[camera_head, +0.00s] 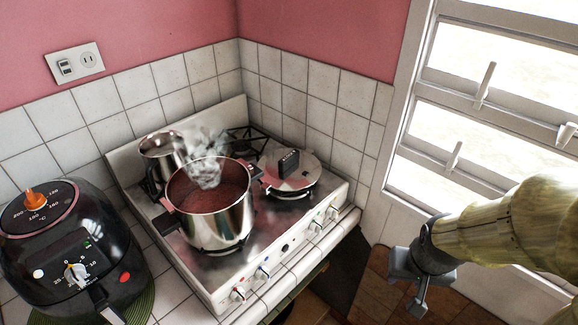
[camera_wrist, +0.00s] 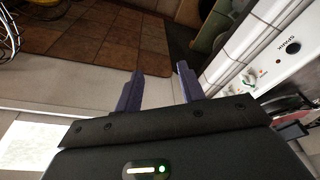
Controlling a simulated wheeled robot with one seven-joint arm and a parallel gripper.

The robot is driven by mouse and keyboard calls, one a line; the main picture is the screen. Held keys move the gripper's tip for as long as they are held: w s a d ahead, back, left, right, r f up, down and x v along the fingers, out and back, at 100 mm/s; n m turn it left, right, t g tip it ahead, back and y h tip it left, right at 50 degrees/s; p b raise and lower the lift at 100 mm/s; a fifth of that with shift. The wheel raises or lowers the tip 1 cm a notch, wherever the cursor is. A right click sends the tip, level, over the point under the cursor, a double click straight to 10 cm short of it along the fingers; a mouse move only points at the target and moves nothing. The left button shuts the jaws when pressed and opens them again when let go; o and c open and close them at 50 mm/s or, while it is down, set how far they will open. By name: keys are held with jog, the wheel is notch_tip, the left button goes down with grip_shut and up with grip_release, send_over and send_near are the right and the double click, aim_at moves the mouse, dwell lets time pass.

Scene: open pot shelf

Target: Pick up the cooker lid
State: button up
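The cooker lid (camera_head: 301,172) is a round metal lid with a dark upright handle (camera_head: 289,162). It rests on the right part of the stove, right of a steaming pot. My gripper (camera_head: 416,290) is at the lower right in the head view, in front of the window wall and well away from the lid. In the wrist view my gripper (camera_wrist: 158,88) has its two fingers apart with nothing between them. The lid cannot be made out clearly in the wrist view.
A steaming steel pot (camera_head: 210,205) with red contents stands on the stove (camera_head: 262,262). A smaller pot (camera_head: 160,152) is behind it. A black air fryer (camera_head: 70,250) stands at left. The window (camera_head: 490,110) is at right. Stove knobs show in the wrist view (camera_wrist: 248,80).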

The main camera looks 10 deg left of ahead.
jog(key=o, duration=0.4)
jog(key=shift+c, duration=0.2)
jog(key=o, duration=0.4)
jog(key=shift+w, duration=0.4)
jog(key=shift+c, duration=0.2)
jog(key=o, duration=0.5)
jog(key=w+a+f+n+t+p, duration=0.1)
jog(key=w+f+n, duration=0.1)
jog(key=w, duration=0.4)
jog(key=shift+w+a+n+p, duration=0.15)
jog(key=shift+a+n+p, duration=0.2)
jog(key=shift+n, duration=0.55)
jog(key=w+a+n+t+y+p, duration=0.2)
jog(key=w+a+n+y, duration=0.45)
jog(key=w+a, duration=0.5)
jog(key=w+a+r+t+y, duration=0.1)
jog(key=w+a+r+y, duration=0.1)
jog(key=r+y, duration=0.1)
jog(key=w+a+r+n+t+y+p, duration=0.1)
jog(key=a+r+y, duration=0.1)
jog(key=r, duration=0.4)
jog(key=shift+w+y, duration=0.4)
jog(key=shift+y, duration=0.15)
jog(key=shift+n, duration=0.25)
